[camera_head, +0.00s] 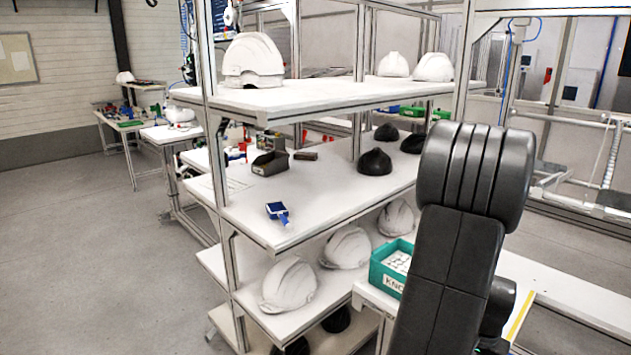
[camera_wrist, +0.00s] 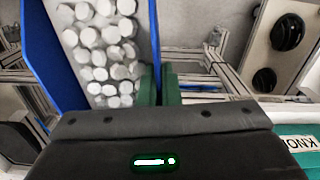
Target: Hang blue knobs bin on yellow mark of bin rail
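In the wrist view, the blue knobs bin (camera_wrist: 42,55) is at the upper left, filled with white round knobs (camera_wrist: 100,50). The green fingers of my gripper (camera_wrist: 158,86) are shut on the bin's right wall, one on each side. The bin and the fingers are hidden in the head view, where my arm fills the right side. A yellow mark (camera_head: 519,317) crosses a long white surface at the lower right of the head view; I cannot tell whether this surface is the bin rail.
A teal bin (camera_head: 380,271) with a label beginning "KNO" stands left of my arm; it also shows in the wrist view (camera_wrist: 285,133). A shelf rack (camera_head: 300,215) holds white and black helmet shells, a dark bin (camera_head: 270,164) and a small blue object (camera_head: 277,211). Floor at left is clear.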

